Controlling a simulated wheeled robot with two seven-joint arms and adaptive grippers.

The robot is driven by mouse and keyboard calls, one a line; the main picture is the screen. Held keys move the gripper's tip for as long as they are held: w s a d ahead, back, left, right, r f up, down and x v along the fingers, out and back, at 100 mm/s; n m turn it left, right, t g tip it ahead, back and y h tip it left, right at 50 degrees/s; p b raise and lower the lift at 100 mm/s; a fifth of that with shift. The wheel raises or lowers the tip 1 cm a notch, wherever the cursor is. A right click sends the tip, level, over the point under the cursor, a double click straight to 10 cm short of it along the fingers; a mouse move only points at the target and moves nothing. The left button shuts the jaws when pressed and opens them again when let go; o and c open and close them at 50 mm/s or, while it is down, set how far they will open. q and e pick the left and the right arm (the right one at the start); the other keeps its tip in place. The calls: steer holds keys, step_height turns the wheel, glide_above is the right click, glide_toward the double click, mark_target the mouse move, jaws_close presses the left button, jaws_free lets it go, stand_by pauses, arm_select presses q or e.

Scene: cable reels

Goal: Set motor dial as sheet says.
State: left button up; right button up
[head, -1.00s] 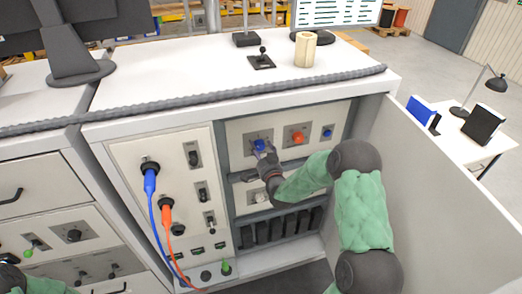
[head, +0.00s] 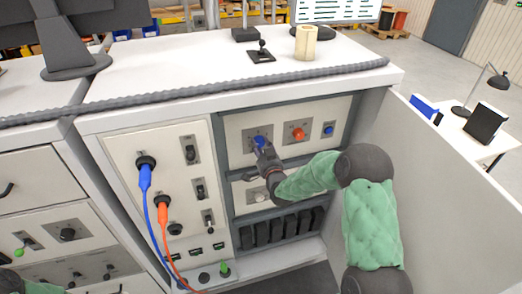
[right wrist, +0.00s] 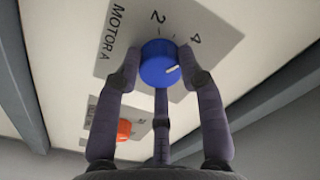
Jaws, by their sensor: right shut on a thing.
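The blue motor dial (head: 259,142) sits at the left of the upper panel in the open cabinet bay. In the right wrist view the blue dial (right wrist: 159,64) is on a grey plate reading "MOTOR A", with 2 and 4 visible. Its white mark points right, clockwise past the 4 in that view. My right gripper (head: 263,149) is shut on the dial, with fingers on both sides in the right wrist view (right wrist: 160,75). A white board with dark lines (head: 338,10) stands at the top; its text is unreadable. My left gripper is out of view.
A red dial (head: 298,134) and a smaller blue dial (head: 328,129) sit right of the held dial. Blue (head: 144,178) and orange (head: 163,212) cables plug into the left panel. The open door (head: 440,200) stands right of my right arm.

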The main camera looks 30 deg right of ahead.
steer(key=shift+a+f, duration=0.1)
steer(key=shift+f, duration=0.1)
steer(key=o, duration=1.1)
steer(key=shift+o, duration=0.2)
steer(key=shift+s+r, duration=0.1)
steer(key=v, duration=1.1)
steer(key=shift+s, duration=0.4)
steer(key=s+a+f+n+g+y+b, duration=0.3)
steer(key=a+f, duration=0.4)
steer(key=f, duration=0.6)
steer(key=s+a+f+g+y+b, duration=0.15)
steer(key=a+f+g, duration=0.4)
steer(key=f, duration=0.75)
steer(key=s+a+f+n+g+y+b, duration=0.1)
steer(key=s+a+f+g, duration=0.3)
steer(key=s, duration=0.5)
steer(key=s+a+f+n+g+y+b, duration=0.1)
steer(key=s+a+f+n+g+y, duration=0.1)
steer(key=s+a+f, duration=0.7)
step_height(320, 180, down, 2)
steer(key=shift+a+f+g+y, duration=0.25)
steer(key=shift+g+y, duration=0.2)
steer(key=shift+g, duration=0.8)
